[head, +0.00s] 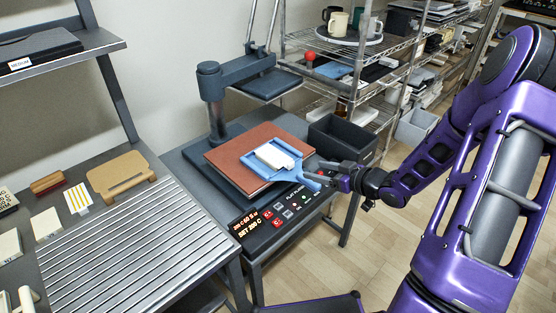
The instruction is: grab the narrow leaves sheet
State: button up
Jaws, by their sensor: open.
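A small white sheet with yellow stripes (77,199) lies on the left table, beside the grooved metal surface. Its print is too small for me to tell whether these are narrow leaves. A second patterned piece (7,200) is cut off by the left picture edge, and its pattern is unclear. My gripper (318,176) is open over the front right of the press, far to the right of both. It is close to the handle end of a blue tray (287,180); I cannot tell whether they touch.
The blue tray carries a white block (275,155) on a brown pad (240,151) on the press (212,85). A tan board (121,177), a red-brown block (47,183) and pale blocks (46,224) lie on the left table. A dark bin (343,137) stands behind my gripper. The grooved surface (135,245) is clear.

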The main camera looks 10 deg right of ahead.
aim_at(292, 164)
jog(key=b+x, duration=0.1)
jog(key=x, duration=0.9)
jog(key=shift+w+d+f, duration=0.15)
jog(key=shift+f, duration=0.1)
grip_shut()
